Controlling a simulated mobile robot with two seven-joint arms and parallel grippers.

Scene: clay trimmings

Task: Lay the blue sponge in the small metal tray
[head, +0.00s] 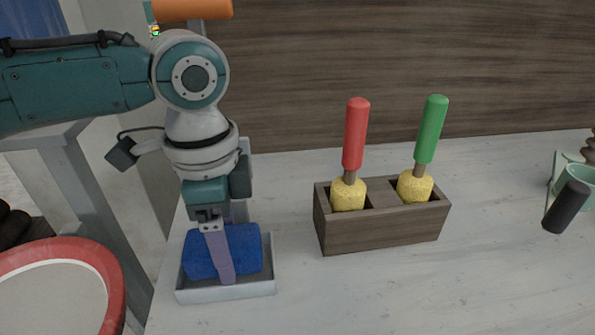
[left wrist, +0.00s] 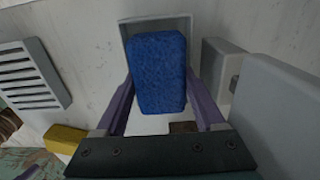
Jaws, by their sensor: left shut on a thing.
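The blue sponge (head: 243,249) is at the small metal tray (head: 250,288), within its rim as seen in the head view. My left gripper (head: 226,270) is shut on the sponge from above, one purple finger showing across its near side. In the left wrist view the sponge (left wrist: 158,75) sits between the two purple fingers, with the tray (left wrist: 130,35) behind it. I cannot tell whether the sponge touches the tray floor. My right gripper is in neither view.
A wooden holder (head: 384,233) with a red-handled tool (head: 356,135) and a green-handled tool (head: 431,130) stands right of the tray. A black cylinder (head: 567,207) is at the far right. A red-rimmed round thing (head: 113,273) is at the lower left. The table front is clear.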

